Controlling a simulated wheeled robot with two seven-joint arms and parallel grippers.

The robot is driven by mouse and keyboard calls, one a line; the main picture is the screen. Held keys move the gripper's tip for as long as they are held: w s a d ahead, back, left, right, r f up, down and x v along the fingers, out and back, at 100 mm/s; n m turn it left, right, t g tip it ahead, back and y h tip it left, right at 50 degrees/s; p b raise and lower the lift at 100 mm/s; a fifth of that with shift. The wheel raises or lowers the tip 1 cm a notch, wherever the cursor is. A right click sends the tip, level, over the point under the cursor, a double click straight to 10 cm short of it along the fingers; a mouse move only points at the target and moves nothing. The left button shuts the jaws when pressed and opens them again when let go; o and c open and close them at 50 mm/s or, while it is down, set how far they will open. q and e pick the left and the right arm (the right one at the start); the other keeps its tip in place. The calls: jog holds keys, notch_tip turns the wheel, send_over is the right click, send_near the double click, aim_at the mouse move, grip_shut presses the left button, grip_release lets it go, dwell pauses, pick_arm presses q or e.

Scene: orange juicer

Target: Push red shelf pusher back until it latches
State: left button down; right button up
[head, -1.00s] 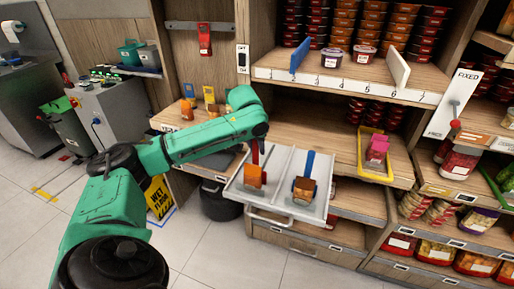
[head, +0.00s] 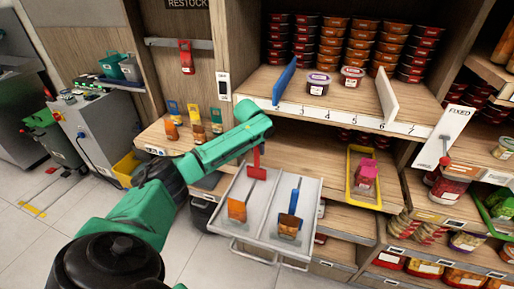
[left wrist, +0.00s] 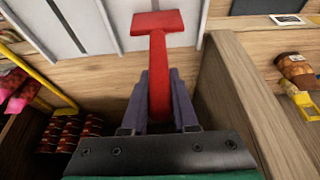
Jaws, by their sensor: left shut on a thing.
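The red pusher (head: 257,172) is T-shaped, with a long stem and a flat head. In the head view it stands at the back of the left lane of the grey tray (head: 225,212), below my left wrist. In the left wrist view, the purple fingers of my left gripper (left wrist: 160,76) are shut around the stem of the red pusher (left wrist: 158,50), its flat head beyond the fingertips. The fingers are hidden in the head view. I cannot tell whether the pusher is latched. My right gripper is in neither view.
An orange-brown item (head: 237,208) lies in the tray's left lane, and a blue pusher (head: 293,203) with a brown item in the right lane. A yellow tray (head: 351,185) holds a pink item. Upper-shelf dividers are blue (head: 285,79) and white (head: 393,97). A wooden side panel flanks my gripper in the wrist view.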

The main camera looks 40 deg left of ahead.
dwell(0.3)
pick_arm(q)
jog(key=c, duration=0.9)
grip_release()
jog(key=shift+o, duration=1.1)
jog(key=shift+r, duration=0.1)
jog(key=shift+s, duration=0.2)
jog(key=shift+r, duration=0.15)
jog(key=b+v, duration=0.2)
jog(key=v, duration=1.2)
jog(key=shift+b, duration=0.3)
